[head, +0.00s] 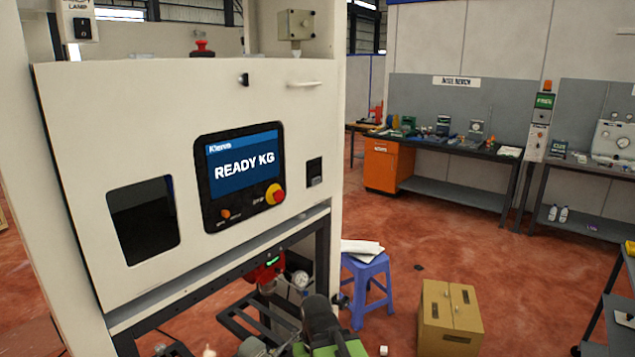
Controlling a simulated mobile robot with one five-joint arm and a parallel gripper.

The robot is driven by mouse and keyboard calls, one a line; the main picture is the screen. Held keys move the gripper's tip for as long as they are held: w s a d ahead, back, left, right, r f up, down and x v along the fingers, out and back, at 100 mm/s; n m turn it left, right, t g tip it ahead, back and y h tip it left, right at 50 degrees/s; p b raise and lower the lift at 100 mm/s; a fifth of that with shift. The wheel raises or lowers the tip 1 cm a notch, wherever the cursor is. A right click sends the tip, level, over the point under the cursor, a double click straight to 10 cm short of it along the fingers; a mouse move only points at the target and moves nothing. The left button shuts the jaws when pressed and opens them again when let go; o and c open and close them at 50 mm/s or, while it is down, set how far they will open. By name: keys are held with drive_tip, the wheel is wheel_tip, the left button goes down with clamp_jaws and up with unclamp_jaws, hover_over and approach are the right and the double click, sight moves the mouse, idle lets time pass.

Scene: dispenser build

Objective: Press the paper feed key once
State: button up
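The white dispenser cabinet (120,85) stands at the left and centre. Its black control panel (212,165) has a lit blue screen (243,163) reading "READY KG". Below the screen are a small orange button (226,213) and a red-and-yellow stop button (275,194), with labels too small to read. A small dark slotted unit (314,172) sits to the right of the panel. I cannot tell which part is the paper feed key. No gripper fingertips are recognisable; a dark and green shape at the bottom edge is unclear.
A dark square opening (144,220) is at the cabinet's left. A blue stool (367,283) with white sheets or bags on it and a cardboard box (449,318) stand on the red floor to the right. An orange workbench (386,166) is at the back.

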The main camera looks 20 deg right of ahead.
clamp_jaws()
idle(1.4)
